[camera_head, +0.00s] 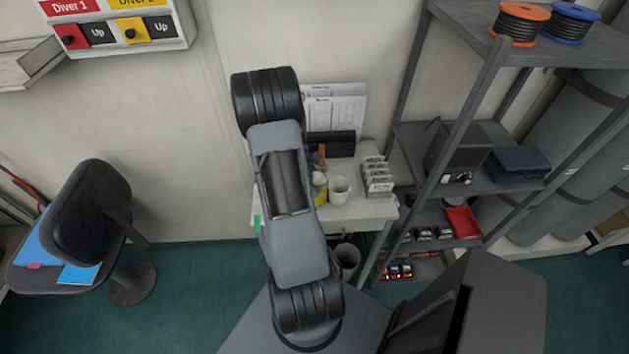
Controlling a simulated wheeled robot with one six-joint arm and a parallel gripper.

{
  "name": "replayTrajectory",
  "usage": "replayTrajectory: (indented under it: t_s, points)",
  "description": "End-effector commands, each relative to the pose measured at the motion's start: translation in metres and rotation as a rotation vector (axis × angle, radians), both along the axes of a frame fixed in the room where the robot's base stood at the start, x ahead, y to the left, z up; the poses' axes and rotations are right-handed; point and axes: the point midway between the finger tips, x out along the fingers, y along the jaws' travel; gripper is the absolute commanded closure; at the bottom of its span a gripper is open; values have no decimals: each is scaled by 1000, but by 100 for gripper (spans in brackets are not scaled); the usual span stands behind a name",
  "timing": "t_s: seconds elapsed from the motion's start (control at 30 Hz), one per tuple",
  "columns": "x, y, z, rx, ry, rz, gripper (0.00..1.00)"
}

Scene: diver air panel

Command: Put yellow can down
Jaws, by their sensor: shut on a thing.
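A yellow can (320,194) shows in part just right of my arm, at the small white table (355,211). Its left side is hidden behind my arm, and I cannot tell if it touches the tabletop. A white mug (340,191) is close on its right. My gripper cannot be made out; my raised arm covers the left part of the table.
A rack of small cards (377,177) stands on the table's right side. Papers (335,105) hang behind it. A grey shelf unit (465,130) is close on the right, a bin (347,258) below, and a black chair (90,212) at left.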

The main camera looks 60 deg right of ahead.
Motion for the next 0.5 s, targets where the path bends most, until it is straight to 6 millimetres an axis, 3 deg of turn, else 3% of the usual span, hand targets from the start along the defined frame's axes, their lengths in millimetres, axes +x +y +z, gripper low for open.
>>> replayTrajectory:
  t_s: [0.4,0.43,0.5]
  points:
    - [0,0,-5,-1,0,1,67]
    - [0,0,-5,0,-1,1,30]
    - [0,0,-4,0,-1,1,23]
